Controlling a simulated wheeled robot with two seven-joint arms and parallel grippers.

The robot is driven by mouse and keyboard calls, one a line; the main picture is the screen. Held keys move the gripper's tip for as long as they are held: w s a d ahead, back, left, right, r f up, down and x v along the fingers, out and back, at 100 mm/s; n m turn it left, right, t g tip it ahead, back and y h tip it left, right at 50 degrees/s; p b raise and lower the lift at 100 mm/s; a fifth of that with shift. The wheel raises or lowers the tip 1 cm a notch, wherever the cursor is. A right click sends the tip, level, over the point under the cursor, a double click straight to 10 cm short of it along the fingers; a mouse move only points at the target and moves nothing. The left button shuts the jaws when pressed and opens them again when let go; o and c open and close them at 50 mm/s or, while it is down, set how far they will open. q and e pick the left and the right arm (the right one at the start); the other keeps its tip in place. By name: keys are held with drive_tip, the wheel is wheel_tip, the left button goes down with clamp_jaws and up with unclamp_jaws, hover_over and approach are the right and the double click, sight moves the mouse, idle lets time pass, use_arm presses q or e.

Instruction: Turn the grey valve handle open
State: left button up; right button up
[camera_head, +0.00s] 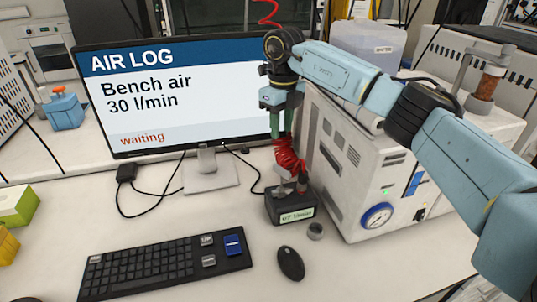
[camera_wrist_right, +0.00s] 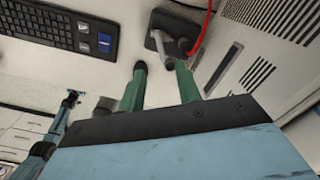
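A small black valve box (camera_head: 290,207) with a pale label stands on the bench in front of the monitor. A grey handle (camera_head: 302,183) shows on its top, partly hidden by a red coiled hose (camera_head: 288,160). In the right wrist view a grey lever-like part (camera_wrist_right: 163,45) lies over the box (camera_wrist_right: 182,33), just beyond the fingertips. My right gripper (camera_head: 281,134) points down above the box, with its green fingers apart and nothing visible between them (camera_wrist_right: 160,67). What seems to be my left arm's end (camera_wrist_right: 70,98) is small in the wrist view; its fingers are unclear.
A white machine (camera_head: 370,180) with a gauge stands close to the right of the box. A monitor (camera_head: 180,95) is behind left. A keyboard (camera_head: 165,267), mouse (camera_head: 290,263) and small grey knob (camera_head: 315,231) lie in front. Bench between keyboard and monitor is mostly clear, apart from cables.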

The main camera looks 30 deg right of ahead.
hover_over(282, 168)
wheel_tip(282, 168, down, 6)
drive_tip(key=shift+s+p, duration=0.15)
drive_tip(key=shift+p, duration=0.15)
wheel_tip(282, 168, down, 6)
drive_tip(key=shift+f, duration=0.4)
drive_tip(key=shift+c, duration=0.7)
use_arm(q)
drive_tip(key=s, duration=0.2)
drive_tip(key=s+r, duration=0.1)
drive_tip(key=shift+s+g, duration=0.3)
drive_tip(key=shift+s, duration=0.05)
use_arm(e)
clamp_jaws()
